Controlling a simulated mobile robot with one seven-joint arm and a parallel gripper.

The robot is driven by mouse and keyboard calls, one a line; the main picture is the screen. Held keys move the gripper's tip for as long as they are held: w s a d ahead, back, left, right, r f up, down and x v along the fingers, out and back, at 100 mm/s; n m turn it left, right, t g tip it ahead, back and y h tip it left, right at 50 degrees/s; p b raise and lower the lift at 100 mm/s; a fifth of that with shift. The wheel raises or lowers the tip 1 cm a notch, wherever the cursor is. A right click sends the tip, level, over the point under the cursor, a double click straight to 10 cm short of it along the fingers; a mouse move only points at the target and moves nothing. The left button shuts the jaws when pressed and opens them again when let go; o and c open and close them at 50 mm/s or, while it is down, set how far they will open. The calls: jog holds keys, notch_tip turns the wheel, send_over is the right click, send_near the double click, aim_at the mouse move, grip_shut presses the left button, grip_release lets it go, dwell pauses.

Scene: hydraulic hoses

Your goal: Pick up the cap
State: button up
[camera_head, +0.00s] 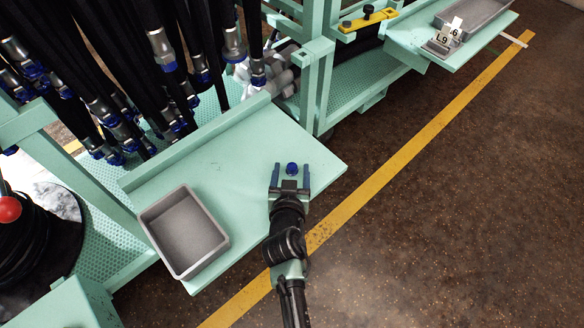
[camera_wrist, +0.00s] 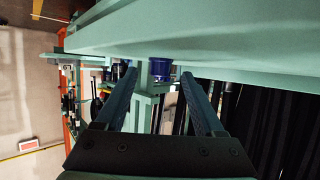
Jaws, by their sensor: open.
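The blue cap (camera_head: 291,168) is on the light green shelf (camera_head: 240,150), toward its right end. My gripper (camera_head: 291,173) reaches over the shelf with its two blue fingers apart. In the head view the cap shows between the fingertips, with a gap on each side. Nothing is held.
An empty grey bin (camera_head: 184,232) stands on the shelf left of my gripper. Black hoses (camera_head: 110,70) with metal fittings and blue caps hang behind the shelf's raised back edge. A green frame post (camera_head: 318,85) stands behind. The shelf around the cap is clear.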

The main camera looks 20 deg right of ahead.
aim_at(292, 176)
jog(key=shift+w+d+f, duration=0.15)
jog(key=shift+w, duration=0.2)
jog(key=shift+c, duration=0.2)
grip_shut()
notch_tip(292, 176, up, 10)
jog(key=p, duration=0.4)
jog(key=shift+p, duration=0.4)
